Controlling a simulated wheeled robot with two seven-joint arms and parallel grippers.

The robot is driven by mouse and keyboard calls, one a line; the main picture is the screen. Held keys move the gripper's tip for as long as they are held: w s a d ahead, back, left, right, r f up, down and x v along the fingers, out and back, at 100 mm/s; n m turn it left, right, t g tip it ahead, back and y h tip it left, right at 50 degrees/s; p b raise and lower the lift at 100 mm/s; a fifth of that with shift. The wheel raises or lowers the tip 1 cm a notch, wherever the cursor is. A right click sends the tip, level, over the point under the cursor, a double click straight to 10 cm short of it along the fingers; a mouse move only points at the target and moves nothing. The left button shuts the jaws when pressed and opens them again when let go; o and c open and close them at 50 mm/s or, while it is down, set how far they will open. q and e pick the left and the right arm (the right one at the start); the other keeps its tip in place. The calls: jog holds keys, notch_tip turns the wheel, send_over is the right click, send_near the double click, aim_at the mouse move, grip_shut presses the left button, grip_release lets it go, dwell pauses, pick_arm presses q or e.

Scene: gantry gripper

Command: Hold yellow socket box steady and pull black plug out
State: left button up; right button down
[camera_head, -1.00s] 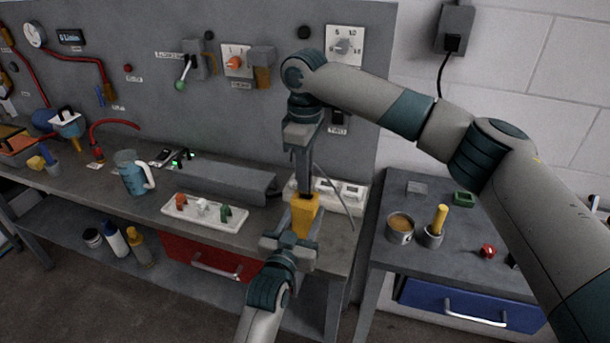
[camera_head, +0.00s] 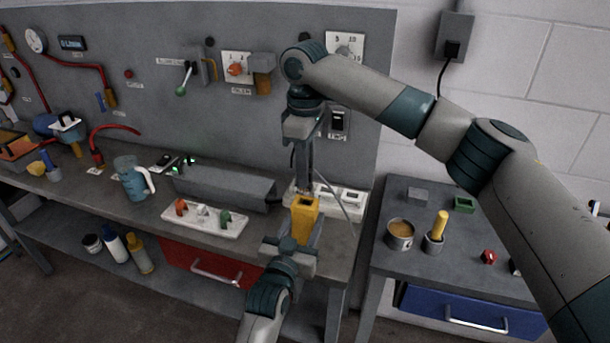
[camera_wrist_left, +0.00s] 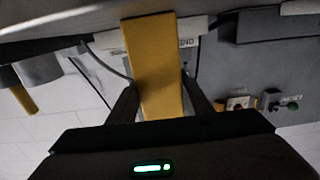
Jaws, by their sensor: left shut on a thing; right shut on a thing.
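The yellow socket box (camera_head: 304,222) stands upright near the front edge of the workbench, with a dark opening in its top. My left gripper (camera_head: 299,238) comes up from below and is shut on the box. In the left wrist view the yellow box (camera_wrist_left: 155,70) sits between the two dark fingers of this gripper (camera_wrist_left: 160,98). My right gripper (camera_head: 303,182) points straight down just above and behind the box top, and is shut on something. The black plug cannot be made out clearly between its dark fingers. The box's top opening shows uncovered.
A white power strip (camera_head: 340,198) lies just behind the box. A white tray with colored pegs (camera_head: 205,224) is to the left, before a grey housing (camera_head: 225,185). A side table (camera_head: 400,268) with a can (camera_head: 400,236) stands to the right.

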dwell(0.4)
pick_arm(q)
jog(key=o, duration=1.2)
jog(key=v, duration=1.2)
